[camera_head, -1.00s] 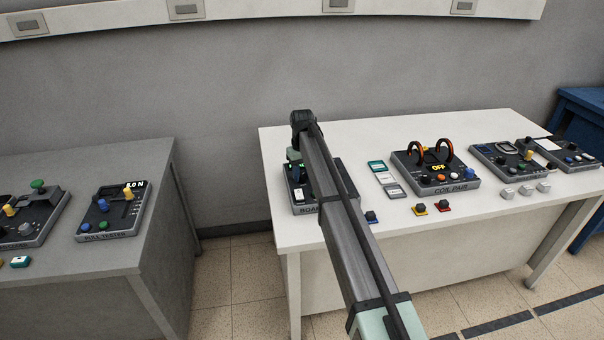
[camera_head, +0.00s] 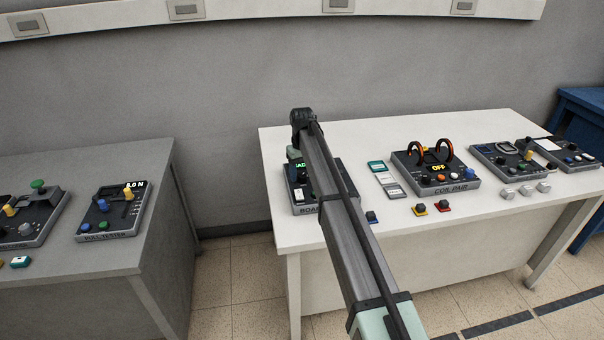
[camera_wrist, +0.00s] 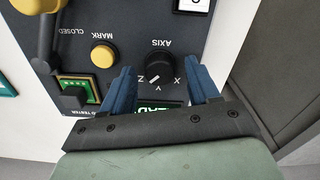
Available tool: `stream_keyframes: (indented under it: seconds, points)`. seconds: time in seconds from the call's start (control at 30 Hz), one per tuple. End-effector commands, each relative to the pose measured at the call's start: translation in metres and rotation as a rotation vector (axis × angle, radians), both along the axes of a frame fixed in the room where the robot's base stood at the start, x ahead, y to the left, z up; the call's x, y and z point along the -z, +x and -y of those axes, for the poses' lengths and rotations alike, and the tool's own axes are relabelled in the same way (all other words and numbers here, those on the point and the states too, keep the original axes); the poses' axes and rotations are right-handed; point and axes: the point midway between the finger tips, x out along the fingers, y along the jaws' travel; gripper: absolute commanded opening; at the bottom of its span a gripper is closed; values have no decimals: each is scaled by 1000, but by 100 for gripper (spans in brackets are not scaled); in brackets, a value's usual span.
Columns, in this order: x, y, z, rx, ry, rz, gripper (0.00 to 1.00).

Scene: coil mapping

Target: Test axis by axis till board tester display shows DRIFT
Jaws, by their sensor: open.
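The dark board tester (camera_head: 309,210) stands at the left end of the white table, partly behind my arm in the head view. In the wrist view its panel (camera_wrist: 120,25) shows upside down. My gripper (camera_wrist: 160,68) is open, with one blue finger on each side of the black AXIS knob (camera_wrist: 158,67). The knob's white mark points toward the Y and Z letters; which one I cannot tell. The green-lit display (camera_wrist: 162,105) is partly covered by my gripper; letters like "EAD" show in the head view (camera_head: 299,165). A yellow MARK button (camera_wrist: 103,55) is beside the knob.
A green board (camera_wrist: 78,88) with a black block sits in the tester, near a yellow lever (camera_wrist: 42,40) marked CLOSED. Right of the tester are several small cards (camera_head: 385,178) and the coil pair unit (camera_head: 436,170), reading OFF. The grey table's pull tester (camera_head: 112,212) is at left.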

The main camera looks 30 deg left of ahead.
Motion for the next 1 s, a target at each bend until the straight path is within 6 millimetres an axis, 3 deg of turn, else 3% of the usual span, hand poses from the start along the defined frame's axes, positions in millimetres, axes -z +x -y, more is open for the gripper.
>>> stream_keyframes:
  seconds: [0.6,0.8,1.0]
  points:
    - [-108,0,-1,0,1,1,60]
    - [-127,0,0,0,1,1,60]
    - [-132,0,0,0,0,0,60]
